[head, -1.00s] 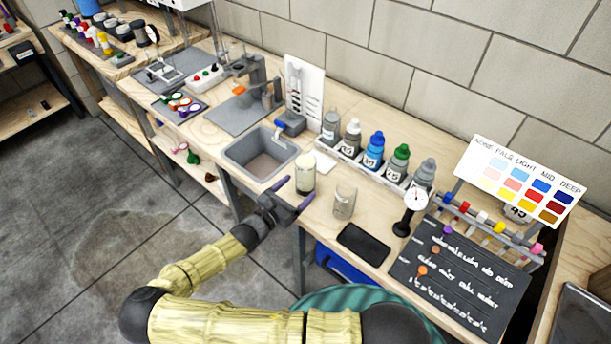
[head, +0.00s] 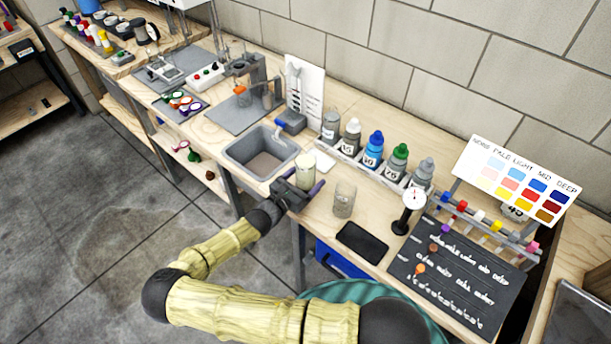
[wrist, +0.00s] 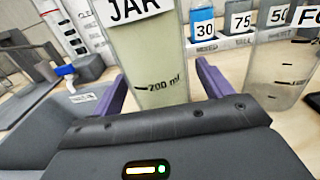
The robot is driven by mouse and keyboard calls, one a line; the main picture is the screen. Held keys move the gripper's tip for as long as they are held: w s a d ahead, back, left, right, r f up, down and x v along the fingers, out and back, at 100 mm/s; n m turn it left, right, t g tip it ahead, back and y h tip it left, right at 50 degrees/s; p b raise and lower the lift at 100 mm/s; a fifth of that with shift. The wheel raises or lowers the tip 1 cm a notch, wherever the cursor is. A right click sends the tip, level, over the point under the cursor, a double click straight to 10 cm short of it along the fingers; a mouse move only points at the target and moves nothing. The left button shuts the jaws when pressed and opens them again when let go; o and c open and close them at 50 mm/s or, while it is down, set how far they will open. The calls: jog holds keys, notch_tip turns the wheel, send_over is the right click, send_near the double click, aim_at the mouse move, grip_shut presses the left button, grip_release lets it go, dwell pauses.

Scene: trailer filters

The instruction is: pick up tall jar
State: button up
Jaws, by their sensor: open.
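The tall jar (head: 305,171), filled with pale yellow-green liquid, stands upright on the bench beside the sink. In the wrist view the jar (wrist: 148,58) shows a "JAR" label and a 700 ml mark. My gripper (head: 298,190) is open, with its purple fingers on either side of the jar. In the wrist view the fingers of my gripper (wrist: 160,88) flank the jar's lower part. A small gap shows at the right finger; contact on the left is hard to tell.
A clear, nearly empty beaker (head: 344,200) stands close to the right of the jar. The grey sink (head: 232,153) is to the left. Several labelled bottles (head: 373,150) stand in a rack behind. A black pad (head: 362,243) lies in front, and a gauge (head: 413,199) stands at the right.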

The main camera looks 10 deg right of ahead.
aim_at(306, 155)
jog(key=shift+c, duration=0.2)
jog(key=shift+r, duration=0.1)
jog(key=c, duration=1.3)
jog(key=shift+r, duration=0.25)
jog(key=shift+r+b, duration=0.35)
jog(key=shift+r, duration=4.3)
jog(key=shift+r, duration=0.1)
